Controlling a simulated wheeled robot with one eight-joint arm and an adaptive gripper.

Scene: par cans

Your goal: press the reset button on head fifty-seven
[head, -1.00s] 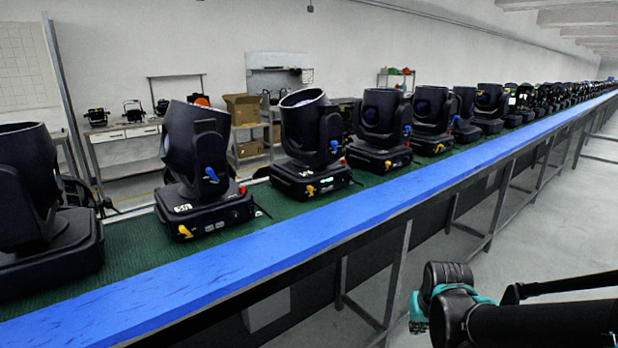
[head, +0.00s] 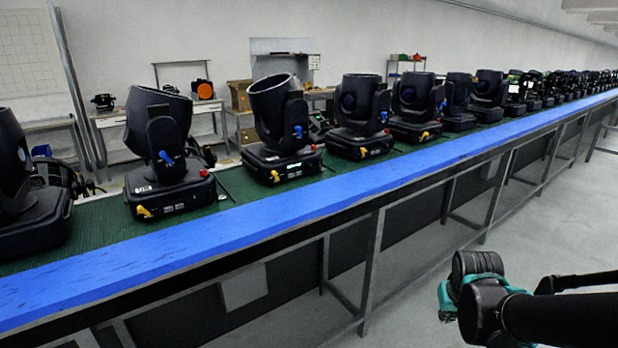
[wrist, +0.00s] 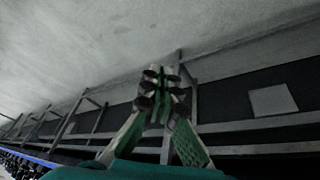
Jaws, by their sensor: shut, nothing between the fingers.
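Black moving-head lights stand in a long row on a green belt (head: 95,228) in the head view. The nearer ones include a cut-off head at the left edge (head: 22,190), a second head (head: 165,150), a third head (head: 280,125) and a fourth head (head: 360,115). I cannot read any number or make out a reset button. My gripper (wrist: 160,95) is shut and empty in the wrist view, in front of the bench's frame and apart from the heads. In the head view my arm is at lower right.
A blue rail (head: 230,232) runs along the bench's near edge, between my arm and the heads. Metal legs (head: 373,265) and a pale panel (head: 243,287) are below it. Open grey floor (head: 560,210) lies at right. Shelves and worktables (head: 115,118) stand behind the belt.

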